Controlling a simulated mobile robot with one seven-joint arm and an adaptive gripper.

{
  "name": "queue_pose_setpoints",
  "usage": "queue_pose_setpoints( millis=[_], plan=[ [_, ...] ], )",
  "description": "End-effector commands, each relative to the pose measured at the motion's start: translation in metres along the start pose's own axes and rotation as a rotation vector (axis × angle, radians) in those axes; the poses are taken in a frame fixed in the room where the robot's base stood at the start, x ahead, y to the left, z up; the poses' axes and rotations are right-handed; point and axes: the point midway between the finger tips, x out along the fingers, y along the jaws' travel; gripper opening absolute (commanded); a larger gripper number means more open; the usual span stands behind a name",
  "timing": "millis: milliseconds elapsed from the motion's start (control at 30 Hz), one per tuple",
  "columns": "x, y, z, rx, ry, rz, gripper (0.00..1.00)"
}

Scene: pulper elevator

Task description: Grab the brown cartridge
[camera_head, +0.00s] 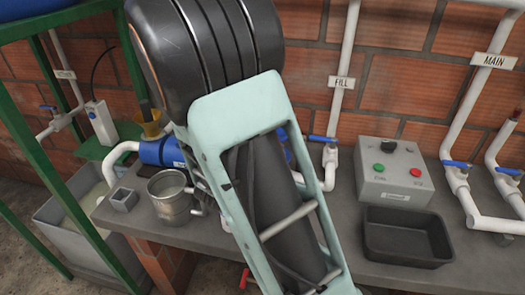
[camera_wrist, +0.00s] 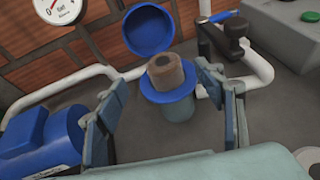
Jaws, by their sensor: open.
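The brown cartridge (camera_wrist: 165,73) shows in the wrist view as a short brown cylinder with a hole in its top. It stands upright in a grey-green housing with a blue rim (camera_wrist: 167,97). My gripper (camera_wrist: 152,92) is open, with one finger on each side of the housing. The fingers appear apart from the cartridge, and nothing is held. In the head view my own arm covers the cartridge and the gripper.
A round blue cap or bowl (camera_wrist: 149,29) is behind the cartridge. A blue motor (camera_wrist: 38,145) lies at left, and white pipes (camera_wrist: 262,75) with a black-handled clamp stand at right. A control box (camera_head: 393,172), black tray (camera_head: 405,237) and metal jug (camera_head: 171,196) sit on the grey counter.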

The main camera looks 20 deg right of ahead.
Motion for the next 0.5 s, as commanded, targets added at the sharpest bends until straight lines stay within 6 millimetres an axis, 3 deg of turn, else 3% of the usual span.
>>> queue_pose_setpoints(
  millis=[167,500],
  plan=[
    [0.001,0.001,-0.018,-0.041,0.028,0.012,0.63],
    [0.048,0.002,-0.019,-0.038,0.027,0.011,0.63]
  ],
)
